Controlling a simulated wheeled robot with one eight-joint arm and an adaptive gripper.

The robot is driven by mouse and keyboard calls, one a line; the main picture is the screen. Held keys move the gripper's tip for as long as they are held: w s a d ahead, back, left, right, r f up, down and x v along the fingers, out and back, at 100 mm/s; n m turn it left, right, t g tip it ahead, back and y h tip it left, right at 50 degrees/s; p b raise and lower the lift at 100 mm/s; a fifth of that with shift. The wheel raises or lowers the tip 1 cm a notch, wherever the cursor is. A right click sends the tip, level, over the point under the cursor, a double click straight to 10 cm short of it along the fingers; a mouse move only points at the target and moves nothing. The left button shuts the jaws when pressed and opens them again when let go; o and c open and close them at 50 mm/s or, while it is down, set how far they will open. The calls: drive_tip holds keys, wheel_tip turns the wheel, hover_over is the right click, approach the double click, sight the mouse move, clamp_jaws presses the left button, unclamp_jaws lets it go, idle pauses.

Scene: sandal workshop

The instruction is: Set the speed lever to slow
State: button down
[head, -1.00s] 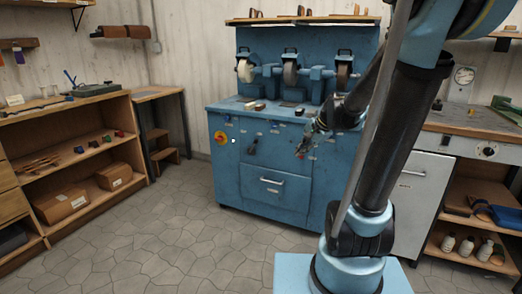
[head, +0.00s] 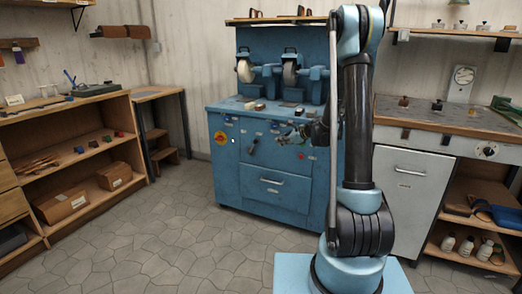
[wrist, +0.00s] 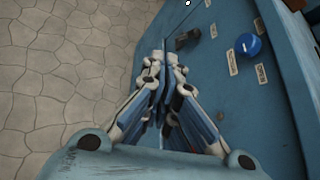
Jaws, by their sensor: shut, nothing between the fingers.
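The blue grinding machine (head: 262,185) stands against the back wall in the head view. A dark lever (head: 253,147), which looks like the speed lever, sticks out of its front panel. It also shows at the top of the wrist view (wrist: 187,40), just beyond the fingertips and slightly right. I cannot read its setting. My gripper (head: 287,138) is shut and empty in front of the panel, right of the lever in the head view. In the wrist view its fingers (wrist: 165,62) point towards the lever, and I see no clear contact.
A blue knob (wrist: 249,45) with pale labels sits right of the lever in the wrist view. A red and yellow switch (head: 220,138) is left of the lever. A drawer handle (head: 271,181) is below. Stone floor (head: 170,230) in front is free.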

drive_tip(key=w+a+f+m+t+y, duration=0.2)
drive_tip(key=w+f+m, duration=0.5)
drive_tip(key=w+f, duration=0.2)
drive_tip(key=shift+a+f+m, duration=0.15)
drive_tip(key=shift+f+m, duration=0.15)
drive_tip(key=shift+f, duration=0.6)
approach(253, 146)
drive_tip(key=a+f, duration=0.2)
drive_tip(key=shift+w+a+r, duration=0.1)
drive_tip(key=shift+w+r, duration=0.15)
drive_tip(key=shift+w, duration=0.25)
drive_tip(key=shift+w+a+r, duration=0.1)
drive_tip(key=shift+w+r, duration=0.1)
drive_tip(key=shift+w, duration=0.35)
